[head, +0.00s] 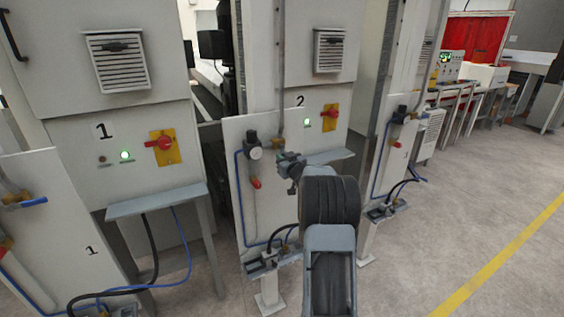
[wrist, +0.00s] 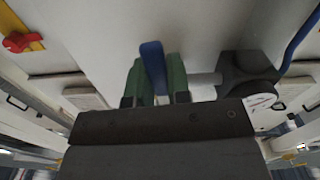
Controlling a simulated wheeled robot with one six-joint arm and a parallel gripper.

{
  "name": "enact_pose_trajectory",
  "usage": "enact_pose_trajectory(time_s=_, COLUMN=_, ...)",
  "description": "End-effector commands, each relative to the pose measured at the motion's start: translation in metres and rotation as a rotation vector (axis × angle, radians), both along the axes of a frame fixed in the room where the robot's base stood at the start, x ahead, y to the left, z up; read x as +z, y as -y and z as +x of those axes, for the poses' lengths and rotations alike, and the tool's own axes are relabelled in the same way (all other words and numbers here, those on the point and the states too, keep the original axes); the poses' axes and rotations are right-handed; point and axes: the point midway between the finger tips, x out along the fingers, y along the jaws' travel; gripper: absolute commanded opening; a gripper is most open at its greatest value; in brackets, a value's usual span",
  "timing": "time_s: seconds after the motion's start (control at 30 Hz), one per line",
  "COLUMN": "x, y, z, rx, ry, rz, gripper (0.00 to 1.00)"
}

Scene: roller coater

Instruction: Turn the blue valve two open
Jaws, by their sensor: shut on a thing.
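The blue valve handle (wrist: 152,56) shows in the wrist view as a narrow blue lever standing out from the pale panel. My gripper (wrist: 157,82) has its green fingers on both sides of the lever and is shut on it. In the head view my gripper (head: 291,165) is at the panel under the number 2, and it hides the blue handle there. The lever points up and down in the wrist picture. A grey pipe joins the valve area to a dark round fitting (wrist: 247,68) on the right.
A red switch on a yellow plate (head: 330,117) and a shelf (head: 330,156) are close by. Station one's panel (head: 60,215) stands left. Open floor (head: 455,225) lies right.

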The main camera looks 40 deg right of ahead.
Motion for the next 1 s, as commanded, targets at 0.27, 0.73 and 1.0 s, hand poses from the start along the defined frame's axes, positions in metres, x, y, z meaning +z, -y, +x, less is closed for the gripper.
enact_pose_trajectory(time_s=0.27, x=-0.002, y=0.011, z=-0.001, rx=-0.001, ry=-0.030, rz=-0.237, gripper=0.00)
enact_pose_trajectory(time_s=0.73, x=0.012, y=0.028, z=-0.004, rx=-0.001, ry=-0.091, rz=-0.680, gripper=0.00)
enact_pose_trajectory(time_s=1.0, x=0.022, y=0.036, z=-0.005, rx=-0.002, ry=-0.127, rz=-0.934, gripper=0.00)
